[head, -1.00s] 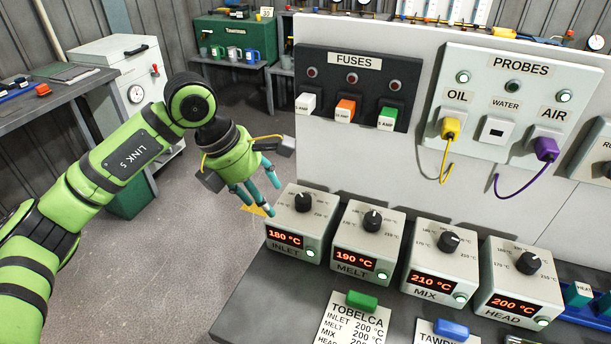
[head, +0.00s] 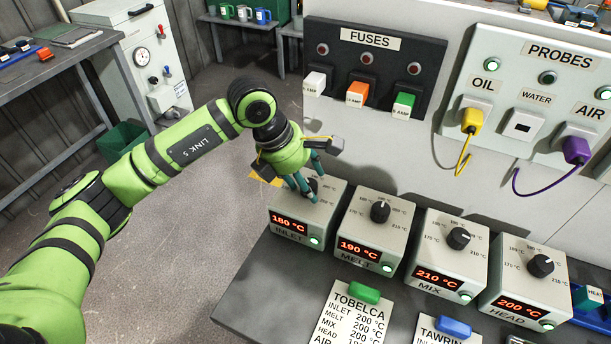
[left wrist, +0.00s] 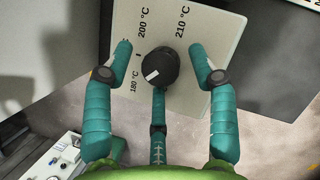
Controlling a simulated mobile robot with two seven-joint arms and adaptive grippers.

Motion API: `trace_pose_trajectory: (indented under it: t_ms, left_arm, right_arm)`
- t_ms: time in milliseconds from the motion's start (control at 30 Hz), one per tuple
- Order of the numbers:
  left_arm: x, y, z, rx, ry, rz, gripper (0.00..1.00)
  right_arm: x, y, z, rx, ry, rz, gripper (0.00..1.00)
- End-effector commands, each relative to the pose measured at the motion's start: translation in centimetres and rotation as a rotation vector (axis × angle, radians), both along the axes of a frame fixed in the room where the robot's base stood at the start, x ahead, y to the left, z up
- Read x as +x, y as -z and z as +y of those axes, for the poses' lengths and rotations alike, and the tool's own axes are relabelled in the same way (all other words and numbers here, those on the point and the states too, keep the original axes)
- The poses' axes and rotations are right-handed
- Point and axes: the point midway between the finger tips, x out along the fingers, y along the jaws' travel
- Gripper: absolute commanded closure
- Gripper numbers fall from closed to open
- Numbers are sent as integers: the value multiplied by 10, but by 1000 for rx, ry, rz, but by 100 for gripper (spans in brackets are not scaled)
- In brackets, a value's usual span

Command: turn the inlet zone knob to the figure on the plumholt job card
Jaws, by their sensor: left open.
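The inlet zone box (head: 325,213) stands at the left end of the row and reads 180 °C. Its black knob (head: 312,185) is partly hidden by my left gripper (head: 306,190) in the head view. In the left wrist view the knob (left wrist: 156,69) sits between the open fingers of my left gripper (left wrist: 162,62), with clear gaps at both sides. Its white mark points toward the 180 °C label. The plumholt job card is not in view; a Tobelca card (head: 352,318) and a partly cut-off Tawrin card (head: 440,333) lie in front. My right gripper is not in view.
The melt box (head: 372,238), mix box (head: 444,262) and head box (head: 520,285) stand to the right, reading 190, 210 and 200 °C. Behind them is a panel with fuses (head: 373,68) and probes (head: 535,110). Yellow and purple cables hang there.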

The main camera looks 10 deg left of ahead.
Motion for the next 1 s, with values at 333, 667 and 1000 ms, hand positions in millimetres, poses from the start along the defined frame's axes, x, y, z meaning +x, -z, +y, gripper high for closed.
trace_pose_trajectory:
  t_ms: [333,667,1000]
  left_arm:
    - [0,0,0,0,0,1,95]
    - [-1,2,-1,-3,19,3,95]
    - [1,6,-1,-3,198,3,95]
  right_arm:
    - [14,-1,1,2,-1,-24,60]
    - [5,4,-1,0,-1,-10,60]
    - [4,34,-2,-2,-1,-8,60]
